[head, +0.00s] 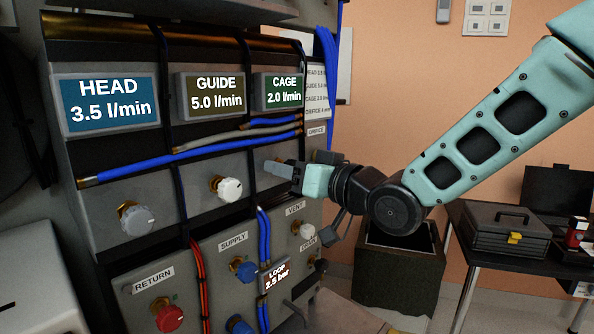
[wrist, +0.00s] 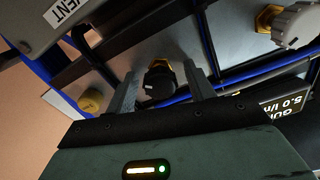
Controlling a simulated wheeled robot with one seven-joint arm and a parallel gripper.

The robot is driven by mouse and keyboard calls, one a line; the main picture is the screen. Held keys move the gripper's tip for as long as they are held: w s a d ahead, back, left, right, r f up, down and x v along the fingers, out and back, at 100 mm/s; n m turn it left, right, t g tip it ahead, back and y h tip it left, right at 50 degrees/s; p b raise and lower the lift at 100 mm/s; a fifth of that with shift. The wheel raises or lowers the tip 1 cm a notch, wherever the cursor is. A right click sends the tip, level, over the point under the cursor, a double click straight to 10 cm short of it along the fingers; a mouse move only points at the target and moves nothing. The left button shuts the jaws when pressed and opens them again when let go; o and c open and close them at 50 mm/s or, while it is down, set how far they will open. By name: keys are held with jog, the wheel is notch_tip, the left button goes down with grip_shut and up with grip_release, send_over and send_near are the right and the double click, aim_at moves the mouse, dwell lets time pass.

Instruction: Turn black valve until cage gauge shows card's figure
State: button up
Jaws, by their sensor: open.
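The black valve (wrist: 158,82) sits on a brass fitting in the wrist view, between the two fingers of my gripper (wrist: 158,73). The fingers are open, one on each side, with gaps visible. In the head view my gripper (head: 284,168) is at the panel below the cage gauge and hides the valve. The cage gauge (head: 283,92) is a green display reading 2.0 l/min. The card (head: 316,90) is white, right of the gauge, partly cut off; its small lines name head, guide, cage and orifice. Its cage line seems to read 2.0, but is hard to make out.
White knobs (head: 230,188) and (head: 137,220) sit left of my gripper. The head gauge (head: 108,102) reads 3.5, the guide gauge (head: 210,94) 5.0. Blue hoses (head: 190,163) cross the panel. A table with a toolbox (head: 507,232) stands right.

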jog(key=b+v, duration=0.6)
jog(key=v, duration=1.1)
jog(key=shift+s, duration=0.25)
jog(key=shift+d, duration=0.1)
